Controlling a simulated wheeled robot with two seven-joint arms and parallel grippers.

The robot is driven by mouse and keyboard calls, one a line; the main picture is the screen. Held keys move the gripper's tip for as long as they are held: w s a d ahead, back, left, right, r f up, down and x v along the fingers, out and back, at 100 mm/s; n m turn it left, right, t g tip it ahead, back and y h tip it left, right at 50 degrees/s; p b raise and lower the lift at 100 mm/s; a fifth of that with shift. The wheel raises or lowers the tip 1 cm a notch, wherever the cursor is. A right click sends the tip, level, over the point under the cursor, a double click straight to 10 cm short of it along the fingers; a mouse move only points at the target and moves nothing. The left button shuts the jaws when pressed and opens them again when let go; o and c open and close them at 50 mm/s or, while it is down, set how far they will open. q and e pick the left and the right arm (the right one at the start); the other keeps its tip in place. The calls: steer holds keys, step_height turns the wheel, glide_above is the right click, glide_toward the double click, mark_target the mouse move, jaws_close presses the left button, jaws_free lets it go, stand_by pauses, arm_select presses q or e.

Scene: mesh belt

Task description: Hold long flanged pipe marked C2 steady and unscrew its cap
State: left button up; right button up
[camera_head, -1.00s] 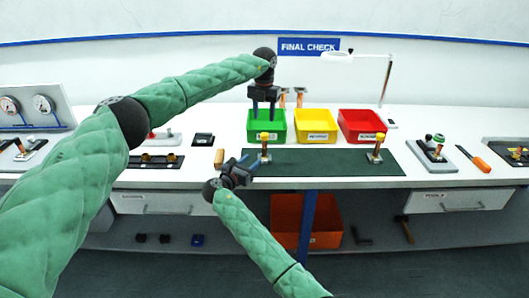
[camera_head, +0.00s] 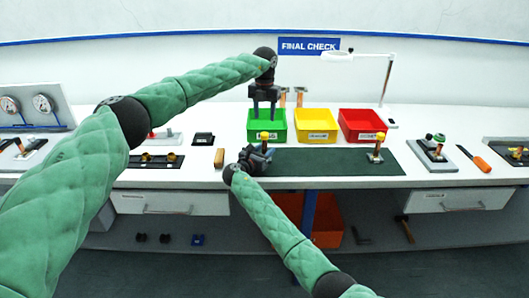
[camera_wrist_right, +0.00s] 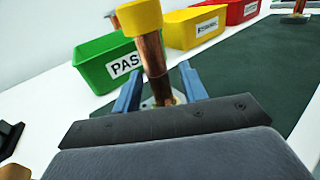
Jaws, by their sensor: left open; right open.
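A copper pipe with a yellow cap (camera_head: 264,136) stands upright on a flanged base at the left end of the green mat. In the right wrist view the same pipe (camera_wrist_right: 153,62) rises between the blue fingers of my right gripper (camera_wrist_right: 160,88), which is open with one finger on each side. In the head view my right gripper (camera_head: 264,155) is low at this pipe and hides its lower part. My left gripper (camera_head: 264,112) is open and empty, pointing down above the cap. A second yellow-capped pipe (camera_head: 377,149) stands at the mat's right end. No C2 marking is readable on either pipe.
Green (camera_head: 283,128), yellow (camera_head: 316,126) and red (camera_head: 361,126) bins stand behind the green mat (camera_head: 325,164). A wooden block (camera_head: 219,158) lies left of the mat. The mat between the pipes is clear.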

jaws_close()
